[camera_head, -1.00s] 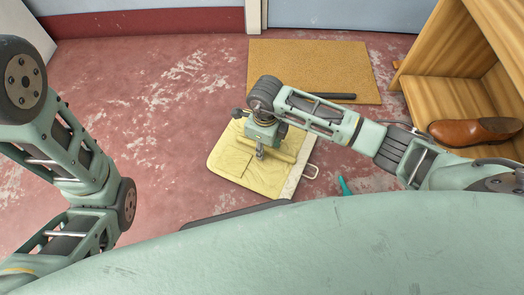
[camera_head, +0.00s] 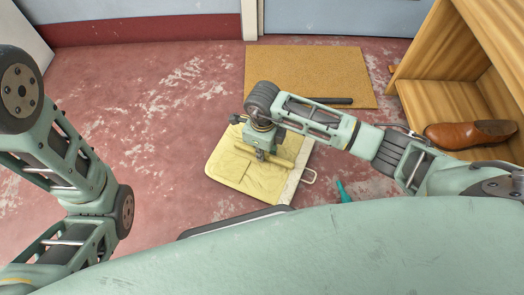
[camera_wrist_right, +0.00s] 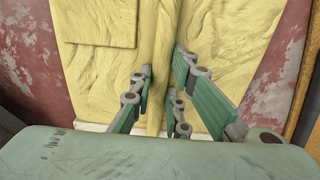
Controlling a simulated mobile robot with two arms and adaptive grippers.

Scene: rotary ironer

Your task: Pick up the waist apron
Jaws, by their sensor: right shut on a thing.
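The waist apron (camera_head: 237,170) is yellow with a pocket and a pale waistband with a loop at its right edge. It lies spread on the reddish floor in the head view. My right gripper (camera_head: 262,154) is over its upper right part. In the right wrist view the apron (camera_wrist_right: 95,65) fills much of the picture, and a raised fold of it runs between the fingers of my right gripper (camera_wrist_right: 160,105), which are shut on it. My left arm shows at the left of the head view, but its gripper does not show.
A tan mat (camera_head: 310,68) lies behind the apron with a dark bar (camera_head: 330,101) at its front edge. A wooden shelf (camera_head: 440,100) with a brown shoe (camera_head: 470,134) stands at the right. A teal object (camera_head: 343,192) lies on the floor. The floor left of the apron is clear.

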